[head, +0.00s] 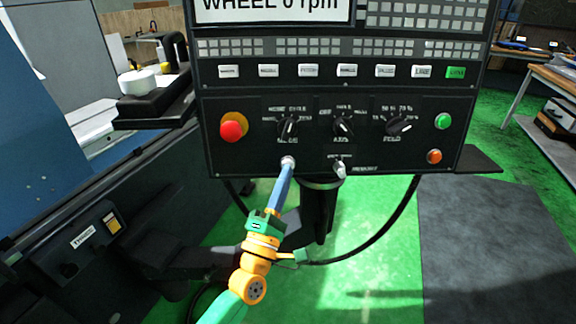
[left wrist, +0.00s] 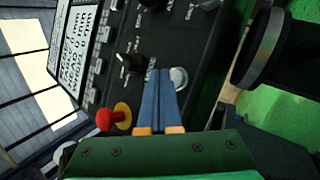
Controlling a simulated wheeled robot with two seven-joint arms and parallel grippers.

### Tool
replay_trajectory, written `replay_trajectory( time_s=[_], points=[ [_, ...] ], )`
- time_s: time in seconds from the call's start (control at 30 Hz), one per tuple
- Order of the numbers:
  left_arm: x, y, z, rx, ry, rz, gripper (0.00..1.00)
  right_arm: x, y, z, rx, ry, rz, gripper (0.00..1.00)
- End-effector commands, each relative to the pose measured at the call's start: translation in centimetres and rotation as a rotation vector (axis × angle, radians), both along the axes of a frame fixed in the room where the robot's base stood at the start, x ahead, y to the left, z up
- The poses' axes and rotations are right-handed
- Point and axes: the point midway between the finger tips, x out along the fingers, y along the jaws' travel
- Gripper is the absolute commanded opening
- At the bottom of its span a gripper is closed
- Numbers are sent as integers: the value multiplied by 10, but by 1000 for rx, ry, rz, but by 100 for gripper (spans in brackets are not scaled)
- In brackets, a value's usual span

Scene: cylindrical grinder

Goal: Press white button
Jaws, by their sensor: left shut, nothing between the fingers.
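The white button (head: 288,161) is a small round pale cap on the lower left of the black control panel, below a black rotary knob. It also shows in the left wrist view (left wrist: 180,78), just right of the fingertips. My left gripper (head: 286,172) has its two blue fingers shut together and empty, pointing up at the panel. In the head view the fingertips overlap the button's lower edge. In the left wrist view the fingertips (left wrist: 160,74) lie beside the button. I cannot tell whether they touch it. My right gripper is not in view.
A red mushroom button (head: 233,128) sits left of the knobs (head: 288,127). A silver key switch (head: 339,169) is to the right, with green (head: 442,121) and orange (head: 434,157) buttons farther right. A black cable hangs below the panel.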

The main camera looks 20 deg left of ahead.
Motion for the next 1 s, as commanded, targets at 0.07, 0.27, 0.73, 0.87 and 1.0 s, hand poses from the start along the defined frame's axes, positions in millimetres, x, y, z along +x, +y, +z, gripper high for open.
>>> replay_trajectory(
  time_s=[0.07, 0.27, 0.73, 0.87, 1.0],
  points=[
    [0, 0, 0, 0, 0, 0, 0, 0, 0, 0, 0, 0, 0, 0],
    [0, 0, 0, 0, 0, 0, 0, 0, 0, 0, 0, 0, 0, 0],
    [2, 1, -2, 0, 0, 0, 0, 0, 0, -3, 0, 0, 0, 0],
    [7, 2, -3, 0, 0, -1, 0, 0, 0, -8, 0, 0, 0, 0],
    [8, 3, -2, 0, 1, 0, 0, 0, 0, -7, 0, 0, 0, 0]
  ],
)
